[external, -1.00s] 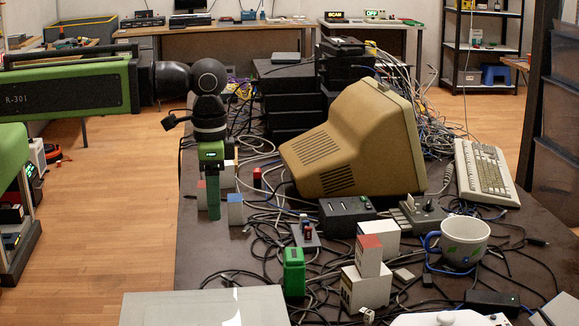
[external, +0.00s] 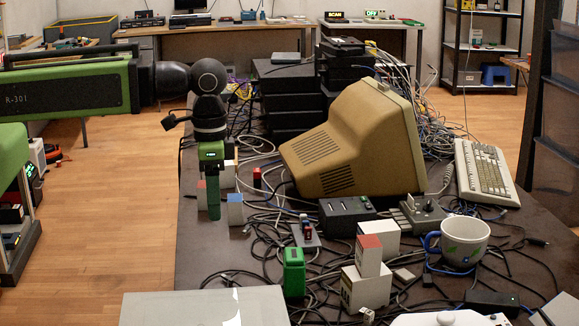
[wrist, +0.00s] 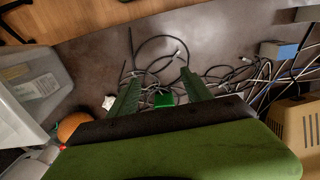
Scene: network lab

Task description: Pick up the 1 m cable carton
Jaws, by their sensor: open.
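My gripper (external: 212,205) points down over the left edge of the dark table in the external view. In the wrist view its two green fingers (wrist: 160,88) are spread apart, with nothing held. A small green thing (wrist: 165,100) shows between them, over the cables. Small cartons stand close by in the external view: a blue-and-white one (external: 235,209) just right of the fingertips, and a red-and-white one (external: 201,196) partly behind the fingers. A blue-faced box (wrist: 278,50) shows at upper right in the wrist view. No length label is readable, so I cannot tell which is the 1 m carton.
A tan monitor (external: 345,145) stands right of my gripper. Loose black cables (external: 260,245) cover much of the table. A green carton (external: 293,272), a red-topped carton (external: 368,255) on a white box (external: 364,288), and a mug (external: 464,242) stand nearer the front.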

